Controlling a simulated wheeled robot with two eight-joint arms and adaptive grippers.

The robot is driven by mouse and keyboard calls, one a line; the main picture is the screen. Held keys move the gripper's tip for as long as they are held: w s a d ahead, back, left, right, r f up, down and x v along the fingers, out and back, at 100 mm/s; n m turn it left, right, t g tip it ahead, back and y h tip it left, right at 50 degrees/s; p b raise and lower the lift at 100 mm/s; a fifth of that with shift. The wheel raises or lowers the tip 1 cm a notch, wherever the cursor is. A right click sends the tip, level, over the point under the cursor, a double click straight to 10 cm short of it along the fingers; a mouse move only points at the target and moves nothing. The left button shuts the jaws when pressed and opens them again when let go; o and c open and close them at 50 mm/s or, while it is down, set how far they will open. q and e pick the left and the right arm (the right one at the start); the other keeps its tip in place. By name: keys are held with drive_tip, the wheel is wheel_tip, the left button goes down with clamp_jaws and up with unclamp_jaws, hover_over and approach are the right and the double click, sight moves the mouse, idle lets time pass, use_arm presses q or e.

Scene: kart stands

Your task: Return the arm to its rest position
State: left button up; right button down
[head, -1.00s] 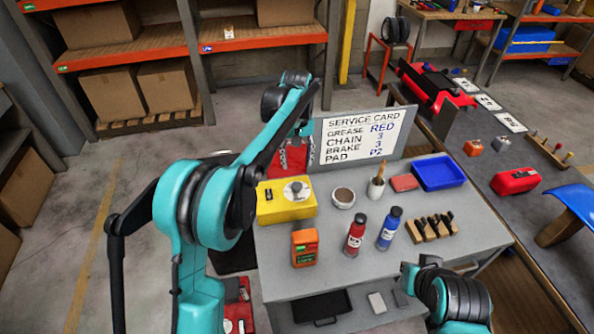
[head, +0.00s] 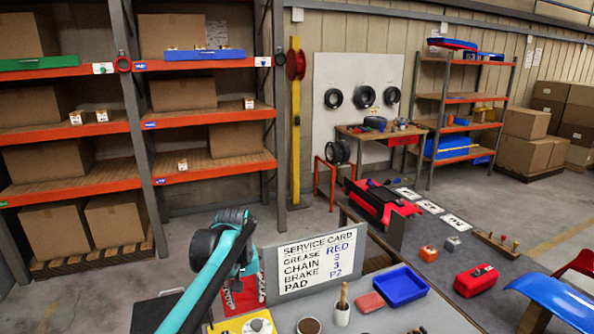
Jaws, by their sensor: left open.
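My left arm reaches up from the bottom edge of the head view, its dark wrist and teal end beside the service card. My left gripper (head: 246,266) is open, just left of the card; its fingertips are small and hard to make out. I see nothing held in it. The service card (head: 312,263) stands upright at the back of the grey workbench and reads grease RED, chain 3, brake 3, pad P2. My right arm and gripper are outside the view.
A red rack with chains (head: 245,294) is behind my arm.

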use_arm(q)
drive_tip(key=s+a+m+t+b, duration=0.2)
drive_tip(key=s+a+t, duration=0.1)
drive_tip(key=s, duration=1.2)
drive_tip(key=s+f+m+t, duration=0.1)
drive_tip(key=s+f+t, duration=0.2)
drive_tip(key=s+f, duration=0.5)
drive_tip(key=shift+s+a+m+b, duration=0.35)
drive_tip(key=shift+s+m+b, duration=0.1)
drive_tip(key=shift+s, duration=0.55)
